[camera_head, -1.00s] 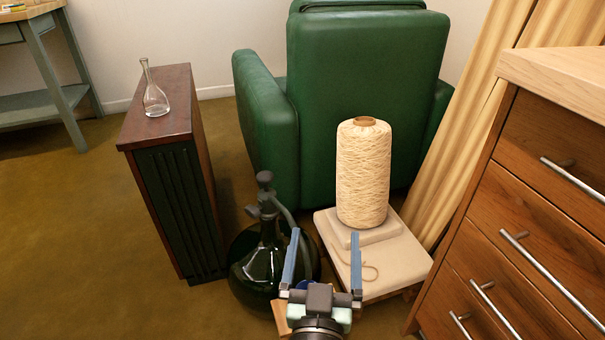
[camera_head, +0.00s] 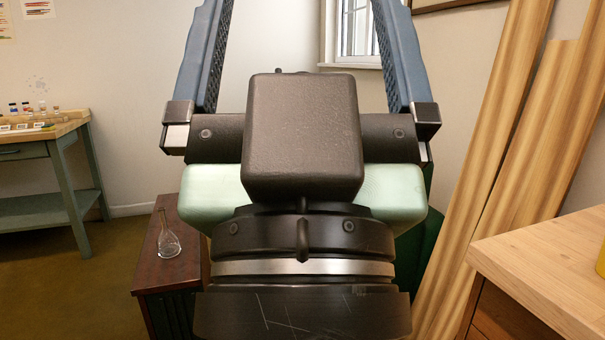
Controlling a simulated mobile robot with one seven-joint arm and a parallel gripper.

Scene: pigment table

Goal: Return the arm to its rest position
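My gripper (camera_head: 300,20) is raised close in front of the camera and fills the middle of the view. The fingertips are cut off by the top edge. The gripper's dark body and pale green housing hide much of the room behind.
A dark wooden cabinet (camera_head: 155,270) at lower left bears a clear glass flask (camera_head: 168,238). A green table (camera_head: 40,150) with small bottles stands far left. Tall tan boards or drapes (camera_head: 490,150) and a light wooden top (camera_head: 550,255) are at right. The green armchair is mostly hidden.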

